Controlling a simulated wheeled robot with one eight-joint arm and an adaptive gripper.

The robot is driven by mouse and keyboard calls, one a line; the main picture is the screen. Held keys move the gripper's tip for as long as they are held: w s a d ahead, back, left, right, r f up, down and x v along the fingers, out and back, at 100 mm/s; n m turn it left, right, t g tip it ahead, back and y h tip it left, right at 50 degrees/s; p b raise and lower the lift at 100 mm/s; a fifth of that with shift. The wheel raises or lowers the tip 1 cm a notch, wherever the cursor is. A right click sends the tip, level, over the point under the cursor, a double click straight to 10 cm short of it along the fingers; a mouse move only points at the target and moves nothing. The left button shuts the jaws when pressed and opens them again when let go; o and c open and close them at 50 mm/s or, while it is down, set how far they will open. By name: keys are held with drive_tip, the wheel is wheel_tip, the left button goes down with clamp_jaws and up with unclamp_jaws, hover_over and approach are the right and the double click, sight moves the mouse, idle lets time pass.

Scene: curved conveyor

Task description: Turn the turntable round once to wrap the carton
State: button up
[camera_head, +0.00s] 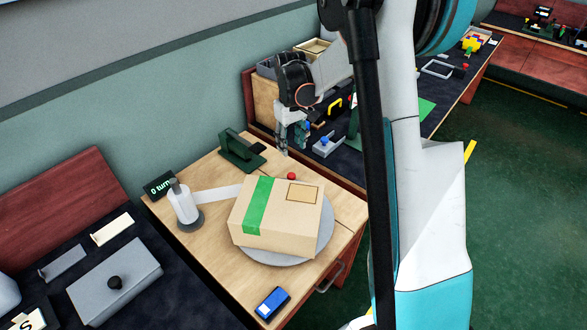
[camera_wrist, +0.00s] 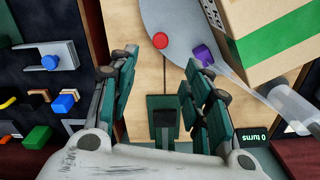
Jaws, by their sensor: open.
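A brown carton (camera_head: 278,222) with a green tape band sits on the grey round turntable (camera_head: 318,252). A red knob (camera_head: 291,176) stands at the turntable's far edge and also shows in the wrist view (camera_wrist: 160,40). A white film roll (camera_head: 183,203) stands upright to the left, with a pale strip (camera_head: 218,196) running from it to the carton. A small purple piece (camera_wrist: 203,55) is beside the carton in the wrist view. The display (camera_wrist: 250,136) reads 0 turns. My gripper (camera_head: 291,150) is open and empty, above the table's back edge, apart from the knob.
A dark green stand (camera_head: 240,152) is at the table's back, below my gripper in the wrist view. A blue device (camera_head: 272,304) lies at the front. A dark bench holding a grey fixture (camera_head: 328,145) adjoins the back right. The left bench holds a grey lidded box (camera_head: 90,290).

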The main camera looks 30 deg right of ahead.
sight(291, 175)
wheel_tip(291, 175, down, 13)
drive_tip(key=b, duration=0.4)
drive_tip(key=shift+f, duration=0.15)
clamp_jaws()
